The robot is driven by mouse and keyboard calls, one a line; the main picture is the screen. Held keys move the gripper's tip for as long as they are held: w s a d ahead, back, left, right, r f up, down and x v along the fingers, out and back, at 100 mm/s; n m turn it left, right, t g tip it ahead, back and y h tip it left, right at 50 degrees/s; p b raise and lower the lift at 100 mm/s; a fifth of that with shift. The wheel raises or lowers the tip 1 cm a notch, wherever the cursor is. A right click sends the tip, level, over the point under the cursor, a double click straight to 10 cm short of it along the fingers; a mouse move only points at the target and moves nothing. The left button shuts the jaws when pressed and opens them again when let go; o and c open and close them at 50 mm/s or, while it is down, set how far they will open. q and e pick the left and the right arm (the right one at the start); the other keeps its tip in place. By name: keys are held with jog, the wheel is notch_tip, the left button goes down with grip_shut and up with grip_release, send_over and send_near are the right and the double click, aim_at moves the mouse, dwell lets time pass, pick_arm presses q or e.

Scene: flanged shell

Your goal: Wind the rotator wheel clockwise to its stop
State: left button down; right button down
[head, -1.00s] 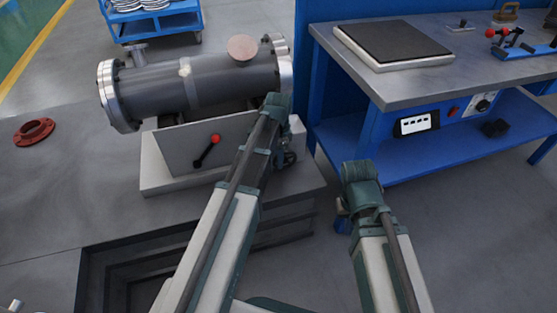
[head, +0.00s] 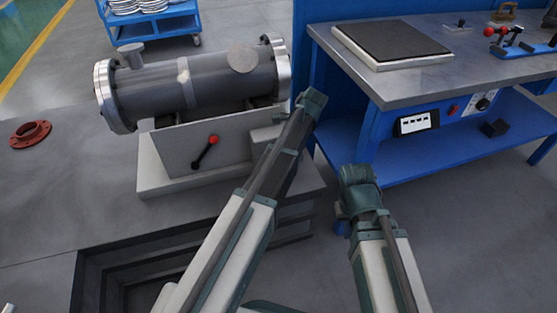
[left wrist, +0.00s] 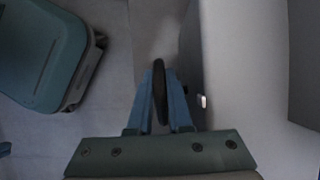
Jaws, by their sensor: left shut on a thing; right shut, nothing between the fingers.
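The rotator wheel shows in the left wrist view as a dark rim (left wrist: 160,90), seen nearly edge-on. My left gripper (left wrist: 158,100) is shut on this rim, one blue finger on each side. In the head view my left arm hides the wheel and the left gripper. The grey flanged shell (head: 152,92) lies on the pale rotator base (head: 160,181). A round disc (head: 243,58) on the shell faces up and toward me. My right gripper (head: 341,228) is shut and empty, away from the rotator and mostly hidden behind its wrist.
A lever with a red knob (head: 213,140) is on the rotator's front. A red flange ring (head: 30,134) lies at the left. A blue workbench (head: 390,95) stands at the right.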

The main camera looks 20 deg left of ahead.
dwell(0.3)
pick_arm(q)
jog(key=c, duration=1.1)
grip_release()
jog(key=shift+r, duration=0.1)
jog(key=shift+d+p+v, duration=0.2)
jog(key=shift+p+v, duration=5.85)
jog(key=shift+v, duration=0.8)
